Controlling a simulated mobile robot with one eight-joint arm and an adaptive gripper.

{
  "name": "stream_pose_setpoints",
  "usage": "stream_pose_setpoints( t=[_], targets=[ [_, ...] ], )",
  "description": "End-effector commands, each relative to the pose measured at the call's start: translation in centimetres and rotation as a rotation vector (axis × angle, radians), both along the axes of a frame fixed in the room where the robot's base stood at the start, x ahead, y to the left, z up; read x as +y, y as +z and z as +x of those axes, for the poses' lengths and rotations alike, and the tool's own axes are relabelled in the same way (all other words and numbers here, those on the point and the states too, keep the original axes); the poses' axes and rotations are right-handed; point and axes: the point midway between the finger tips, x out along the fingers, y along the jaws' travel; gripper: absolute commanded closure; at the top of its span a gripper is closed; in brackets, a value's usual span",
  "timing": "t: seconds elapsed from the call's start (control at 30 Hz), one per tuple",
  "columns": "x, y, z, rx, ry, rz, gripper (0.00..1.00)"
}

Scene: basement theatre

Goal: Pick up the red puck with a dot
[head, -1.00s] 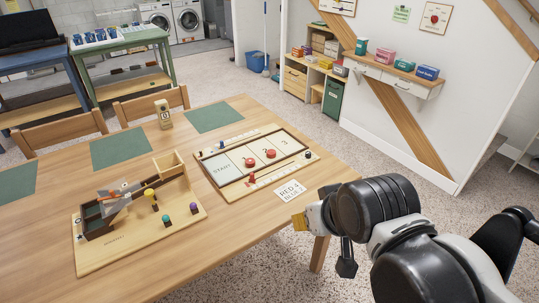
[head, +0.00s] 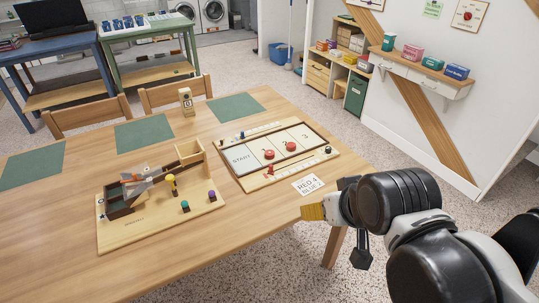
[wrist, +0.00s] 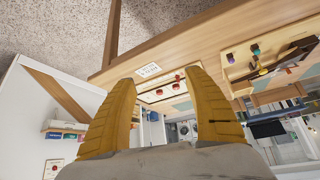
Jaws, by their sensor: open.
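Two red pucks lie on the game board (head: 238,158) on the wooden table. One red puck (head: 269,155) is near the 1 and the other red puck (head: 291,146) is near the 2. A dot cannot be made out on either. Both pucks also show small in the wrist view, between the fingers, one red puck (wrist: 160,92) left of the other red puck (wrist: 175,86). My gripper (head: 313,212) has yellow fingers and is at the table's near right edge, short of the board. In the wrist view my gripper (wrist: 158,76) is open and empty.
A "RED 4 BLUE 2" card (head: 308,184) lies between board and gripper. A small red peg (head: 270,171) stands on the board's near border. A wooden toy tray (head: 150,230) with coloured pegs is at left. Green mats (head: 144,134) and a digital timer (head: 187,102) are behind.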

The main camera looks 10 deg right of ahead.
Motion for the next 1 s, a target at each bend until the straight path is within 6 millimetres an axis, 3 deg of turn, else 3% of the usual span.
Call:
stream_pose_setpoints(
  t=[0.17,0.23,0.47,0.67,0.8,1.0],
  targets=[
    [0.6,1.5,5.8,-0.056,0.030,0.013,0.39],
    [1.0,1.8,9.1,-0.089,0.046,0.018,0.39],
    [1.8,0.5,19.3,-0.200,0.090,0.035,0.39],
    [2.3,-3.3,26.9,-0.298,0.117,0.041,0.39],
    [2.4,-7.2,31.1,-0.366,0.130,0.042,0.39],
    [2.4,-12.9,34.4,-0.449,0.137,0.039,0.39]
  ],
)
